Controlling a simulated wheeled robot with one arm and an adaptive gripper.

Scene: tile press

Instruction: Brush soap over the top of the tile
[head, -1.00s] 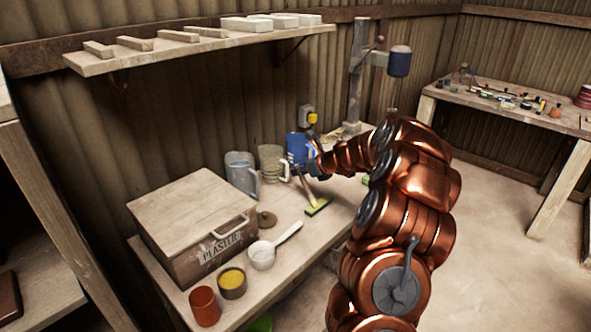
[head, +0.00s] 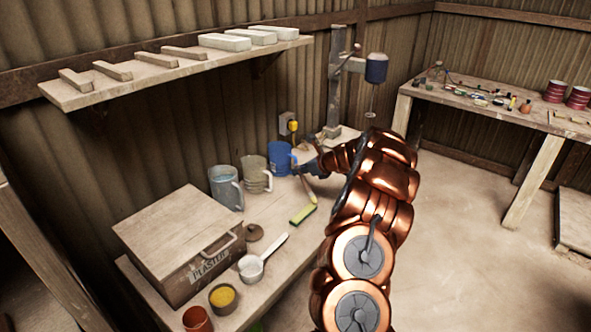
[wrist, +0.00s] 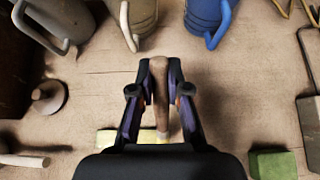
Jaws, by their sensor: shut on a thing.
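My gripper (wrist: 160,78) is shut on the wooden handle of a brush (wrist: 160,95), which points down toward the bench. In the head view my gripper (head: 311,171) is over the bench, right of the blue jug (head: 280,158). A yellow-and-green block (head: 303,214) lies on the bench below it; the block also shows in the wrist view (wrist: 118,136), behind the brush's lower end. I cannot tell whether the brush touches it. The brush's tip is partly hidden by my gripper's body. I cannot make out a tile or the soap for certain.
A grey-blue jug (head: 226,190) and a cream jug (head: 255,175) stand behind. A plaster box (head: 175,235), white scoop (head: 253,268), and yellow-filled cup (head: 223,298) are at left. A press stand (head: 335,85) rises at the bench's far end. A green block (wrist: 272,165) lies right.

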